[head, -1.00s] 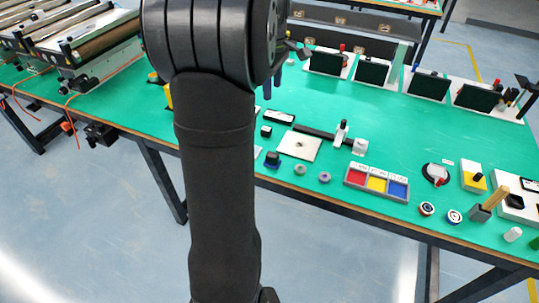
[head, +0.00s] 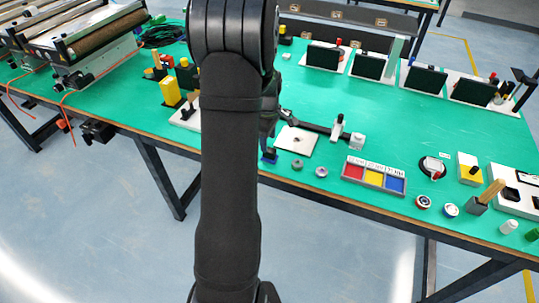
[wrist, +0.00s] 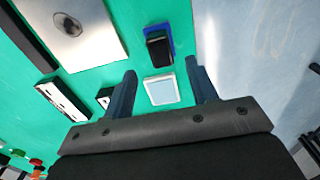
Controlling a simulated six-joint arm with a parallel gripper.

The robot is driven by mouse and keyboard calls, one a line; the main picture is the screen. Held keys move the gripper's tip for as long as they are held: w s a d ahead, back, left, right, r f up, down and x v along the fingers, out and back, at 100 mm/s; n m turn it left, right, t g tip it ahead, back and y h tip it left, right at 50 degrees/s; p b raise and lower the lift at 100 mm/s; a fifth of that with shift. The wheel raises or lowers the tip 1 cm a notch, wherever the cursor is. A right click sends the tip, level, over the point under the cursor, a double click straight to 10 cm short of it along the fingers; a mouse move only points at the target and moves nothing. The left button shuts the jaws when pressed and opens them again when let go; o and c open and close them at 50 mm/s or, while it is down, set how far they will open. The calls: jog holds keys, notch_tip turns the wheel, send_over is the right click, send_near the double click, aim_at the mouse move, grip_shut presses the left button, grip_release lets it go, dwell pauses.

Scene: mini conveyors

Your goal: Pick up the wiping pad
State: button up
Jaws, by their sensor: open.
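The wiping pad appears to be the small blue block with a black grip on top (wrist: 158,48), lying on the green table in the wrist view. In the head view its blue edge (head: 268,156) shows at the table's front, partly hidden by my arm. My gripper (wrist: 160,70) is open and empty, its two fingers pointing toward the pad. The pad lies just beyond the fingertips, roughly centred between them; I see no contact. A pale square plate (wrist: 162,90) shows nearer, between the fingers.
A metal plate (wrist: 72,30) lies left of the pad, with a white slotted block (wrist: 62,98) nearer. The table edge and floor are close on the right in the wrist view. A red, yellow and blue tray (head: 373,188) stands farther right in the head view.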

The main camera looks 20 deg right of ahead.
aim_at(270, 150)
jog(key=shift+s+d+f, duration=0.1)
jog(key=shift+s+f, duration=0.05)
jog(key=shift+f, duration=1.2)
jog(key=shift+s+d+f, duration=0.1)
jog(key=shift+s+f, duration=0.05)
jog(key=shift+f, duration=1.15)
jog(key=c, duration=1.1)
jog(key=shift+r, duration=0.15)
jog(key=shift+r, duration=0.55)
notch_tip(270, 150, up, 3)
jog(key=s+d+r, duration=0.2)
jog(key=s, duration=0.1)
jog(key=s+d+r, duration=0.1)
jog(key=s+r, duration=0.1)
jog(key=s, duration=0.1)
jog(key=s+d+r, duration=0.2)
jog(key=s, duration=0.2)
jog(key=shift+d+r, duration=0.35)
